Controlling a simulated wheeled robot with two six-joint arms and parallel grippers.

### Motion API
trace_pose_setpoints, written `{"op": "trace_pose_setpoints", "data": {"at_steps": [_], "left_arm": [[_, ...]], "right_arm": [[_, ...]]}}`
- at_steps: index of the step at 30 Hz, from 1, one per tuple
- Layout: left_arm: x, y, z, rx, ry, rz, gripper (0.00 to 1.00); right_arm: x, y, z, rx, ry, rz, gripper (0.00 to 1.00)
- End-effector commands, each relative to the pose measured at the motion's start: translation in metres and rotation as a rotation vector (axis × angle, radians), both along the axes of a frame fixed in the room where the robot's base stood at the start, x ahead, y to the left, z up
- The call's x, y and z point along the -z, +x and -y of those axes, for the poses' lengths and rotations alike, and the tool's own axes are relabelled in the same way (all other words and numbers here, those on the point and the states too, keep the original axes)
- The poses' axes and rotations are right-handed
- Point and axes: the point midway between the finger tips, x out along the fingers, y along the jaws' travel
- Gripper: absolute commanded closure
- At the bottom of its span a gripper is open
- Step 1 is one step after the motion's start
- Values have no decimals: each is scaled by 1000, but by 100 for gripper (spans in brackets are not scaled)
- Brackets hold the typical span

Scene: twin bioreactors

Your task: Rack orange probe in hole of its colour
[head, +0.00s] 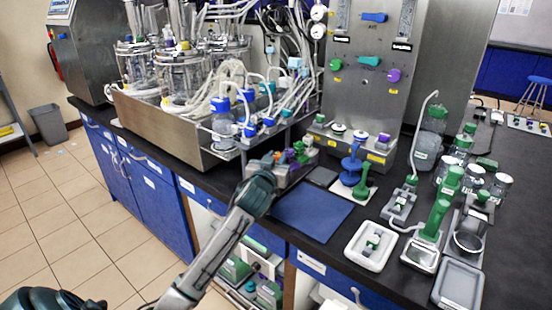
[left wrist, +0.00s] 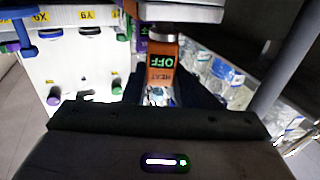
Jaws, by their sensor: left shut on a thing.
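My left gripper (head: 264,165) is at the near edge of the bench, beside a small grey rack (head: 289,180) that carries green, purple and orange pieces. In the left wrist view the gripper (left wrist: 163,93) is shut on an orange probe (left wrist: 163,66) with a dark label reading HEAT OFF. A grey metal collar shows at the probe's far end, under a pale ledge (left wrist: 180,12). The gripper hides part of the rack in the head view, and I cannot make out the hole colours or whether the probe is in a hole. My right gripper is not in view.
Glass vessels with tubing (head: 184,75) stand in a steel tray behind the rack. A blue mat (head: 312,211) lies bare to its right. Further right are a blue and a green stand, a white tray (head: 370,246), bottles and a grey tray (head: 458,286).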

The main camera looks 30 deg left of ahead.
Motion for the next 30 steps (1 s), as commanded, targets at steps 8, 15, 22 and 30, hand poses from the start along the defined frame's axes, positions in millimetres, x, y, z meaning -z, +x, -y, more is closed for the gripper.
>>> {"op": "trace_pose_setpoints", "data": {"at_steps": [8,15,22,30], "left_arm": [[7,0,0,0,0,0,100],[7,0,0,0,0,0,100],[8,0,0,0,0,0,100],[12,0,0,0,0,0,100]], "right_arm": [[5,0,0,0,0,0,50],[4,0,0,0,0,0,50],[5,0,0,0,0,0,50],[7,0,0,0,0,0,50]]}}
